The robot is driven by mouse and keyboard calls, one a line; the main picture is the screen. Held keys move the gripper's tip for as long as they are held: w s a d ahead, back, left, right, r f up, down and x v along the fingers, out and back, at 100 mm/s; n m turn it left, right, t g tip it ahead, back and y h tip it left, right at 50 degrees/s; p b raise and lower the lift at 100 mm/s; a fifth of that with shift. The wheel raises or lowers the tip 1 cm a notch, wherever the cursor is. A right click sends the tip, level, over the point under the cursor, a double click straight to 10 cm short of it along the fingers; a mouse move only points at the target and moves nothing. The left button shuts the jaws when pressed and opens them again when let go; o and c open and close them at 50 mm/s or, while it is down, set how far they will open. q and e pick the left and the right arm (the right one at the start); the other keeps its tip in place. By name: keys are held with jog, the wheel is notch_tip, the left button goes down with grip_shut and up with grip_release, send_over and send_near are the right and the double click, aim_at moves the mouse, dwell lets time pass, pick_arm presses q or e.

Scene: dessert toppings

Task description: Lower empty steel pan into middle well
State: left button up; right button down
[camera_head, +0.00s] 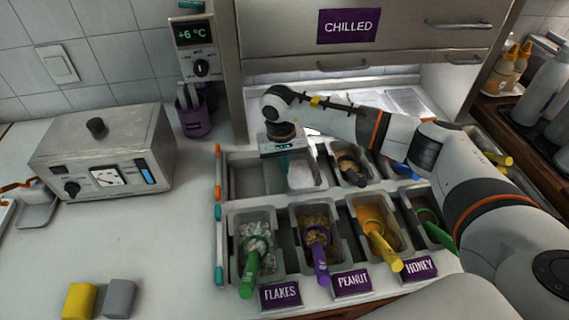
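My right gripper (284,158) hangs over the back row of the topping rail, its arm reaching in from the right. Its fingers are mostly hidden beneath its body, so I cannot tell whether they are open or shut. Just below and right of it is a steel pan (322,180) with a pale, whitish inside; I cannot tell whether this is bare steel or a topping, or whether the pan is held. Left of it is a dark, empty-looking well (245,182) in the back row. My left gripper is not in view.
The front row holds pans of flakes (256,224), peanut (314,218) and honey (371,217), with spoon handles sticking out forward. A back-row pan with dark contents (350,177) stands to the right. A metal box (105,150) stands left; the left counter's middle is clear.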

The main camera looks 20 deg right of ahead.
dwell(0.7)
jog(key=c, duration=1.2)
grip_release()
jog(key=shift+r, duration=0.15)
jog(key=shift+r+p, duration=1.75)
jog(key=shift+r, duration=2.15)
